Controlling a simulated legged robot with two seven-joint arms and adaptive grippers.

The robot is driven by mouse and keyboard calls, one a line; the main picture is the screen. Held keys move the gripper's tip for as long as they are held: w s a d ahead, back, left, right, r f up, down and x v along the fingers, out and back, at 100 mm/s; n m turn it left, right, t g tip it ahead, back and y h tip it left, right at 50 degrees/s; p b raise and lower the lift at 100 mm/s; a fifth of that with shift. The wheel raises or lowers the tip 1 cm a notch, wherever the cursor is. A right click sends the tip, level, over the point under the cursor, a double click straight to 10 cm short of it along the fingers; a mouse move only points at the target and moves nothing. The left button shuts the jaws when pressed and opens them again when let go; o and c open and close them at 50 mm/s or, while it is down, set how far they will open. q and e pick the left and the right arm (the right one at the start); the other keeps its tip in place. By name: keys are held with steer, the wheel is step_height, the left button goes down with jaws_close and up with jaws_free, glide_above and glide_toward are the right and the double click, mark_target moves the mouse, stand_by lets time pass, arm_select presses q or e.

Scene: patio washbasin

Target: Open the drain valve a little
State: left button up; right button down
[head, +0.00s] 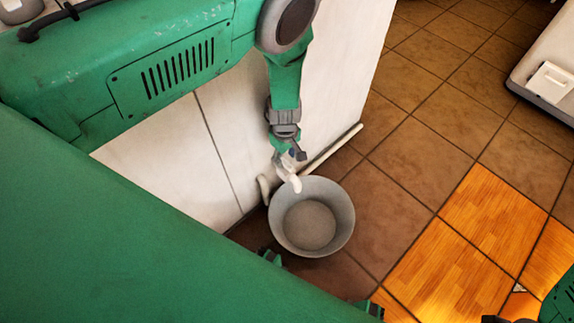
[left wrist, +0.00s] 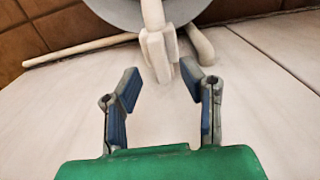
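The drain valve is a pale white fitting (head: 287,173) low on the white wall, with a spout-like part over the grey bucket (head: 343,226). In the left wrist view the valve's blocky body and upright lever (left wrist: 158,52) stand just beyond my fingertips, roughly centred between them. My left gripper (head: 292,156) reaches down to the valve from above. In the left wrist view it is open (left wrist: 159,75), its two blue-padded fingers apart with nothing between them. I see no clear contact with the valve.
A pale stick-like rod (head: 334,148) lies on the floor along the wall, behind the bucket. The white wall panel (head: 222,140) stands close beside the valve. Brown floor tiles (head: 420,140) to the right are clear. A white unit (head: 550,85) stands at the far right.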

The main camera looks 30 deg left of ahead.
mark_target(285, 161)
arm_select(q)
steer(key=f, duration=0.2)
steer(key=shift+a+f+b, duration=0.3)
steer(key=shift+f+b, duration=0.05)
steer(key=shift+d+f, duration=0.1)
steer(key=shift+f, duration=0.1)
steer(key=shift+d+r, duration=0.1)
steer(key=shift+d, duration=0.4)
steer(key=shift+a, duration=0.1)
steer(key=c, duration=0.7)
steer(key=shift+a, duration=0.3)
jaws_close()
